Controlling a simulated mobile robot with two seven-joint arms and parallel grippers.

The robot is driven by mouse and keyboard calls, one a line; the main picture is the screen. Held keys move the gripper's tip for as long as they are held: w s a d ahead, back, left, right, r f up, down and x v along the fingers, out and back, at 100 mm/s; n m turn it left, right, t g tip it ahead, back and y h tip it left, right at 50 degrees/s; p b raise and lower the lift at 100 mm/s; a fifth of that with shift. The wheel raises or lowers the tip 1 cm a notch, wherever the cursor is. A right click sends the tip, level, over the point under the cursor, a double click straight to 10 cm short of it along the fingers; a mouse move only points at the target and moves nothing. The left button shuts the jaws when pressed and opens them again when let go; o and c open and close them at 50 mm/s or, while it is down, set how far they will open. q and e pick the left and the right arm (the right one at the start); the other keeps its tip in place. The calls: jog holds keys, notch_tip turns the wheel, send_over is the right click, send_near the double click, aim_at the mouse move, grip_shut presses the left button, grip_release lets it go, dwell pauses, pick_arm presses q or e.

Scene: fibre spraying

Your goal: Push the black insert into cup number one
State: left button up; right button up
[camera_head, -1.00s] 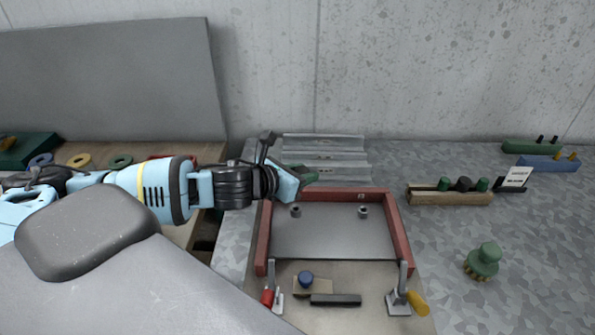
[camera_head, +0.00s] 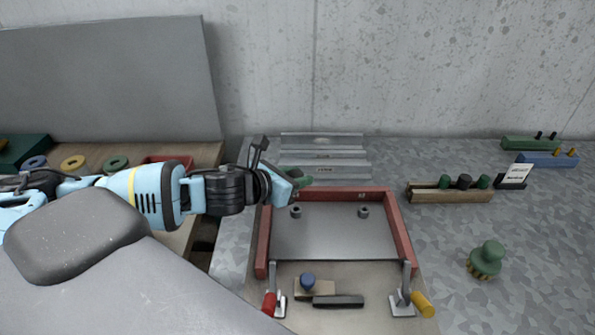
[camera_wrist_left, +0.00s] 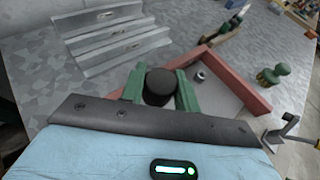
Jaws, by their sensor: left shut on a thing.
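My left gripper (camera_head: 303,179) is above the back left corner of the red-framed fixture (camera_head: 403,232) in the head view. In the left wrist view its green fingers (camera_wrist_left: 160,90) are shut on a black round piece, the black insert (camera_wrist_left: 160,82). In the head view the fingers hide the insert. Two small grey cups stand on the fixture's metal plate, a left cup (camera_head: 295,211) and a right cup (camera_head: 363,212). One cup (camera_wrist_left: 199,76) shows right of the fingers in the left wrist view. I cannot read which is number one. My right gripper is not in view.
Ridged metal strips (camera_head: 322,157) lie behind the fixture. A wooden rack (camera_head: 450,195) with green and black knobs and a green brush-like tool (camera_head: 486,259) are at the right. Toggle clamps with red (camera_head: 270,303) and yellow (camera_head: 423,304) handles stand at the fixture's front.

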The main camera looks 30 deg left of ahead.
pick_arm(q)
jog(key=shift+f+b, duration=0.5)
jog(key=shift+f, duration=1.65)
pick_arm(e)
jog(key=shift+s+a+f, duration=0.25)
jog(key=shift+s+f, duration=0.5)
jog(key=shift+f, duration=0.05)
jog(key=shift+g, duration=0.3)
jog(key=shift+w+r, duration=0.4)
pick_arm(q)
jog(key=shift+r+p, duration=0.1)
jog(key=shift+p, duration=0.25)
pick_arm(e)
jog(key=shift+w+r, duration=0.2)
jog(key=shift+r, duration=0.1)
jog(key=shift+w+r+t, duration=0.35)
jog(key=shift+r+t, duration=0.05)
pick_arm(q)
jog(key=shift+f, duration=1.5)
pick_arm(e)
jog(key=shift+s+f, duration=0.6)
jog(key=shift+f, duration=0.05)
pick_arm(q)
jog(key=o, duration=1)
jog(key=shift+c, duration=0.2)
jog(key=shift+o, duration=0.5)
jog(key=shift+s, duration=0.1)
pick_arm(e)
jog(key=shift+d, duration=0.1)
